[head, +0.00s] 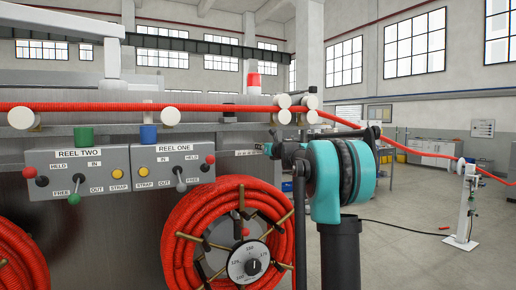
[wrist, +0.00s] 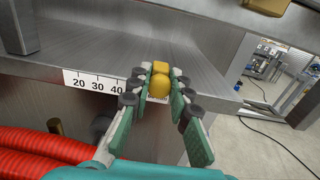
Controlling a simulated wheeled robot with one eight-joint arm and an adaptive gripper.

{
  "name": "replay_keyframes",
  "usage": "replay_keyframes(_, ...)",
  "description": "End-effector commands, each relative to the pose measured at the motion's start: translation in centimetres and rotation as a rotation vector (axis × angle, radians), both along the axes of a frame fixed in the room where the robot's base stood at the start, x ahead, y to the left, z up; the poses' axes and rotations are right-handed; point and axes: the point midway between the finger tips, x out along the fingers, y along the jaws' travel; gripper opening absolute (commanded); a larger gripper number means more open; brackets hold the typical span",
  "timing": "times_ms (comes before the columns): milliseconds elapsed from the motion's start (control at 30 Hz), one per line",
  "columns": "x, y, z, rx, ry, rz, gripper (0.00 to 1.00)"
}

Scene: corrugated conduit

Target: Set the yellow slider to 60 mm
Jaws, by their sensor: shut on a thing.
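The yellow slider (wrist: 160,86) sits at the front edge of the grey metal bench, in the upper middle of the wrist view. My gripper (wrist: 161,75) has its two green-padded fingers closed on either side of it, touching it. The white scale strip (wrist: 90,81) runs left of the slider and shows 20, 30 and 40. The slider is right of the 40. The marks beside it are hidden by my fingers, so its exact reading cannot be told. In the head view my gripper (head: 268,149) reaches the right end of the bench front, and the slider is not clear there.
Red corrugated conduit is coiled on a reel (head: 240,235) below the bench, left of my arm. The REEL ONE panel (head: 172,168) and REEL TWO panel (head: 80,172) carry levers and buttons. A red conduit line (head: 400,138) runs right to a white stand (head: 464,205). Floor at right is mostly open.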

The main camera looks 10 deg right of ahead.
Motion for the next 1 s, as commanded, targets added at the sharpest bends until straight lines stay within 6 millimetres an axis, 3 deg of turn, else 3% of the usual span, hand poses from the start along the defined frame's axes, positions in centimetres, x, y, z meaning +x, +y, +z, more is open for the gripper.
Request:
replay_keyframes(33,0.1,-0.3,0.0,0.0,0.0,-0.007,0.0)
replay_keyframes(67,0.1,-0.3,0.0,0.0,0.0,-0.007,0.2)
replay_keyframes(233,0.1,-0.3,0.0,0.0,0.0,-0.006,0.41)
replay_keyframes(667,-0.8,-0.5,0.1,0.0,0.0,-0.005,0.41)
replay_keyframes(1000,-6.6,-2.5,0.0,0.0,0.0,-0.007,0.41)
